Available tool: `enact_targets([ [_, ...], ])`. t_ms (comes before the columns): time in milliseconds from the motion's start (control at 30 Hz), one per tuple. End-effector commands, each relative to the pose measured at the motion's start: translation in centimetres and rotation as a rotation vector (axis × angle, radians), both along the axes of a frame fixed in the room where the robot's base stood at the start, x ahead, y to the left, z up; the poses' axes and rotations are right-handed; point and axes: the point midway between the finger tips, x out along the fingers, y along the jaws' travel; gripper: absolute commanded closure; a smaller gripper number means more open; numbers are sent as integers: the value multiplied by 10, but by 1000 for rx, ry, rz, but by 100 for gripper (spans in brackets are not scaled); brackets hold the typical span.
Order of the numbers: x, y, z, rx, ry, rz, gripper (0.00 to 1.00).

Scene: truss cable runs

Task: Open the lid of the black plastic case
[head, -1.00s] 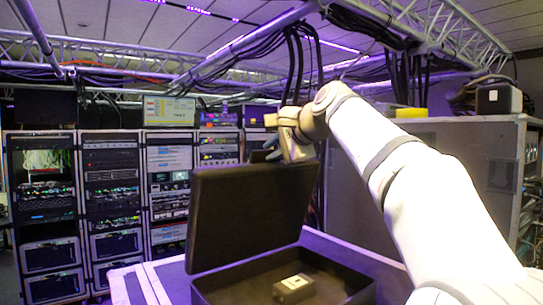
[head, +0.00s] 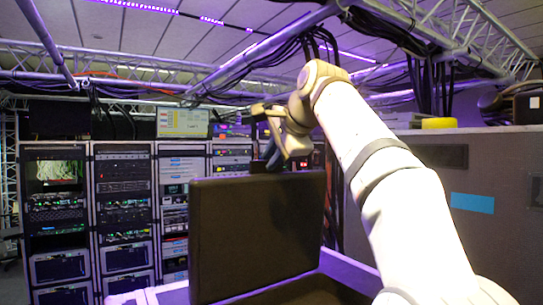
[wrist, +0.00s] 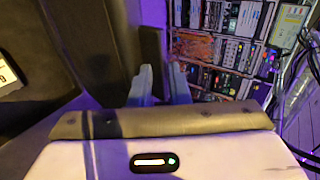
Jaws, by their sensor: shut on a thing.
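The black case's lid (head: 258,235) stands raised, close to upright, in the head view. The case body (head: 308,291) is mostly cut off by the bottom edge of that view. My gripper (head: 272,163) is at the lid's top edge, shut on it. In the wrist view, my gripper's two fingers (wrist: 161,86) sit at the dark lid (wrist: 85,45), whose broad face fills the upper left. The exact contact is partly hidden by the fingers.
A small box with a white label (wrist: 8,77) shows at the wrist view's left edge. Equipment racks (head: 125,215) stand behind. A large grey cabinet (head: 490,200) is at right. Trusses and hanging cables (head: 318,40) are above my arm.

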Motion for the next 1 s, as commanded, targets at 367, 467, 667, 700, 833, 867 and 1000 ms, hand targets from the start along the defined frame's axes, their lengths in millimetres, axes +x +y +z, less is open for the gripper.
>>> enact_targets([
  [367,2,7,-11,-9,21,11,69],
  [467,-1,5,-7,-8,19,10,69],
  [667,-22,-8,15,-5,10,9,69],
  [700,-27,-11,20,-5,9,9,69],
  [833,-41,-20,34,-3,5,8,69],
  [867,-43,-22,37,-3,5,8,69],
  [1000,-51,-26,44,-3,5,10,69],
])
